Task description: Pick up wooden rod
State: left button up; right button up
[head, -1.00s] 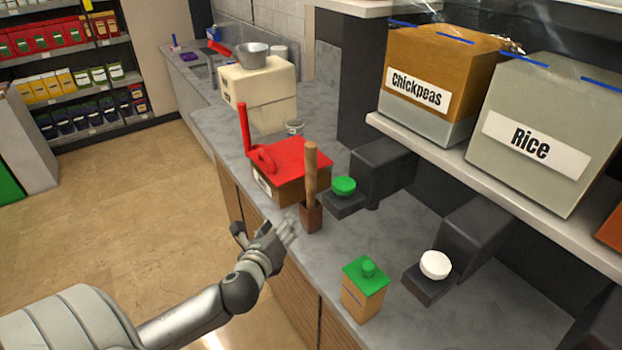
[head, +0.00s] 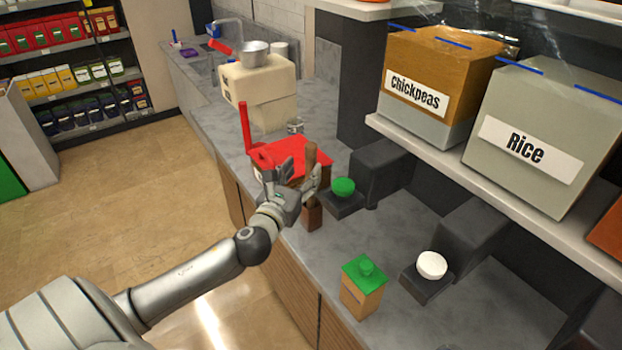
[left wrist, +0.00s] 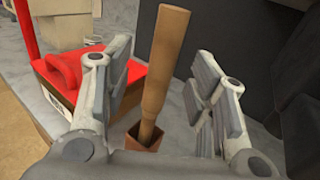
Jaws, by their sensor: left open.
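The wooden rod (head: 311,160) stands upright in a small brown square holder (head: 312,217) on the grey counter, beside the red-topped box. In the left wrist view the rod (left wrist: 163,65) rises, slightly tilted, from its holder (left wrist: 143,143). My left gripper (head: 297,172) is open at the rod, and its hand hides part of the rod in the head view. In the left wrist view the fingers of my left gripper (left wrist: 165,85) stand on either side of the rod, with a visible gap on each side. My right gripper is not in view.
The red-lidded box (head: 306,152) with an upright red handle stands just behind the rod. A black dispenser with a green knob (head: 343,187) is close on the right. A green-topped box (head: 363,287) stands nearer on the counter. A shelf with bins (head: 525,140) overhangs the right.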

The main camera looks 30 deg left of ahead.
aim_at(309, 166)
pick_arm(q)
jog(key=shift+w+r, duration=0.1)
jog(key=shift+w, duration=0.3)
jog(key=w+p, duration=0.1)
jog(key=w, duration=0.2)
jog(key=shift+a, duration=0.15)
jog(key=shift+w+a+f+p, duration=0.1)
jog(key=shift+w+f+p, duration=0.2)
jog(key=shift+w, duration=0.35)
grip_shut()
